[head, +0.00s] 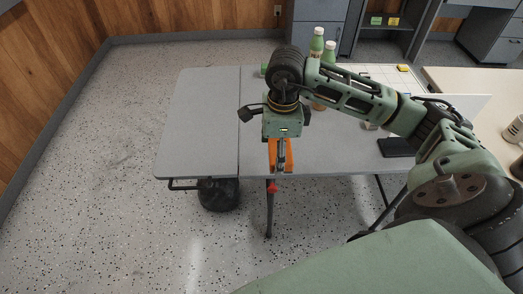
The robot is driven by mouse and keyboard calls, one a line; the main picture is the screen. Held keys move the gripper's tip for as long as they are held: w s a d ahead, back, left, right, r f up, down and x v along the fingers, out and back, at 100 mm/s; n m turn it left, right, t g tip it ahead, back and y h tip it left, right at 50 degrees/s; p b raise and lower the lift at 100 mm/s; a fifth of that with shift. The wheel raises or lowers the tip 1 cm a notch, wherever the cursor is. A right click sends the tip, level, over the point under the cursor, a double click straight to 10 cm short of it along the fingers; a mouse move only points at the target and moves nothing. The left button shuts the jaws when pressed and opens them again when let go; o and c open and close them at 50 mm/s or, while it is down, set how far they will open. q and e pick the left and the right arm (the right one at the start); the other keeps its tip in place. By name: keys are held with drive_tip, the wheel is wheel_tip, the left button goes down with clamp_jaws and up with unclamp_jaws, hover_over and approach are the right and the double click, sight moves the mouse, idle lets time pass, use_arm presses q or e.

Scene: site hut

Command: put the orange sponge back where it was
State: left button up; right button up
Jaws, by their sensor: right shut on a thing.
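My right gripper (281,156) hangs pointing down at the front edge of the grey folding table (205,120). It is shut on an orange thing, which looks like the orange sponge (289,154). Orange shows on both sides of the gripper's fingers, and the fingers hide its middle. Whether the sponge touches the tabletop or is held just above or in front of its edge is hard to tell. My left gripper is not in view.
Green bottles with white caps (317,43) stand at the back, partly behind my right arm. A dark flat object (396,147) lies at the table's right. A beige table (453,84) adjoins there. The table's left half is clear.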

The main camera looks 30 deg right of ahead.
drive_tip(key=w+f, duration=0.3)
drive_tip(key=w, duration=0.3)
drive_tip(key=p, duration=0.2)
hover_over(260, 155)
wheel_tip(260, 155, down, 3)
drive_tip(key=shift+a+f, duration=0.1)
drive_tip(key=shift+f, duration=0.1)
wheel_tip(260, 155, down, 4)
drive_tip(key=shift+r, duration=0.2)
drive_tip(key=shift+f, duration=0.25)
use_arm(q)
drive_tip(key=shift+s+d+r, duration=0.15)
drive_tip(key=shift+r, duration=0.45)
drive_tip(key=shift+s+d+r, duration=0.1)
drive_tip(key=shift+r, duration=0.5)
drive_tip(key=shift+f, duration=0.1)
use_arm(e)
drive_tip(key=shift+f, duration=0.2)
drive_tip(key=o, duration=1.1)
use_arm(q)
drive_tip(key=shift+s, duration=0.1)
